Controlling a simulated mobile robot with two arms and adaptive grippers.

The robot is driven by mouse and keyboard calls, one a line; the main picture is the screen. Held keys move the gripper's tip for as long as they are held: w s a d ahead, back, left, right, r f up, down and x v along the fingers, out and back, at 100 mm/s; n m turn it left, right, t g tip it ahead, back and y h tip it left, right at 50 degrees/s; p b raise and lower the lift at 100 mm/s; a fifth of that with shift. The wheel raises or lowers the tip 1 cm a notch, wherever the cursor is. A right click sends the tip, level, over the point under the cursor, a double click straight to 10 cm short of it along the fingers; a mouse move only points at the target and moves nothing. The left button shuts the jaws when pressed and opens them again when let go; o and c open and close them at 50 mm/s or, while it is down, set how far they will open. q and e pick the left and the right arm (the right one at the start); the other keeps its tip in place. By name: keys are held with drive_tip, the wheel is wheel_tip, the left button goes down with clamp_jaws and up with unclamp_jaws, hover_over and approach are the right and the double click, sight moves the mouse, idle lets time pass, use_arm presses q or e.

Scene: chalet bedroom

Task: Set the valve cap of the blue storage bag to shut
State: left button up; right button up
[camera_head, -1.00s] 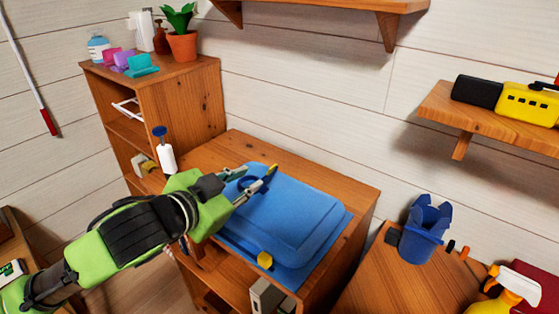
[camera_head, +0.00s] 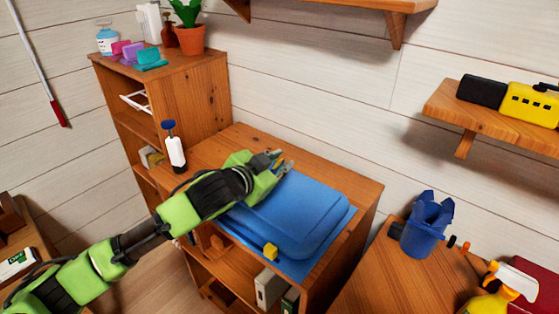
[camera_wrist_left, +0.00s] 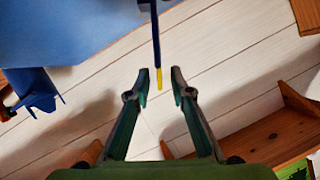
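The blue storage bag (camera_head: 300,215) lies flat on the wooden cabinet top; its blue surface fills the upper left of the left wrist view (camera_wrist_left: 70,30). The valve cap shows in the left wrist view as a dark blue bar (camera_wrist_left: 155,40) with a yellow tip. In the head view my arm and gripper hide the cap. My left gripper (camera_head: 280,161) is over the bag's back left part. In the left wrist view its fingers (camera_wrist_left: 160,88) are spread, with the yellow tip between them and gaps on both sides. My right gripper is not in view.
A white bottle with a blue top (camera_head: 174,150) stands left of the bag. A yellow piece (camera_head: 271,251) sits at the bag's front edge. A blue bucket-like container (camera_head: 427,225) stands on the right table. A wall shelf (camera_head: 490,118) is at right.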

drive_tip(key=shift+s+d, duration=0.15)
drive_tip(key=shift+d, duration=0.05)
use_arm(q)
clamp_jaws()
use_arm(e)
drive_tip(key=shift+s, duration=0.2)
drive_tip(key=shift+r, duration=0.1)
